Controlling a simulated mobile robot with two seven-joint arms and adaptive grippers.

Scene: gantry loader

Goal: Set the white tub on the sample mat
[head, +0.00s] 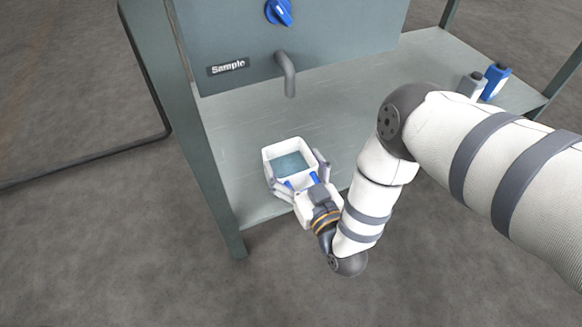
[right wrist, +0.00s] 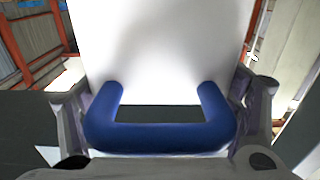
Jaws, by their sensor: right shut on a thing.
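The white tub (head: 272,151) is open-topped, with blue-grey contents inside that look like liquid. In the head view it is over the front left part of the grey shelf, and I cannot tell whether it touches the surface. My right gripper (head: 298,176) is shut on it from the front right. In the right wrist view the tub's white wall (right wrist: 165,45) and blue handle (right wrist: 160,138) fill the middle, between the fingers. I cannot make out the sample mat in either view. My left gripper is not in view.
The grey shelf (head: 235,130) is mostly bare. Above it is a cabinet with a "Sample" label (head: 228,66), a blue knob (head: 279,11) and a bent spout (head: 287,72). A blue bottle (head: 495,80) and a grey bottle (head: 471,84) stand at the right. A frame leg (head: 215,180) stands left of the tub.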

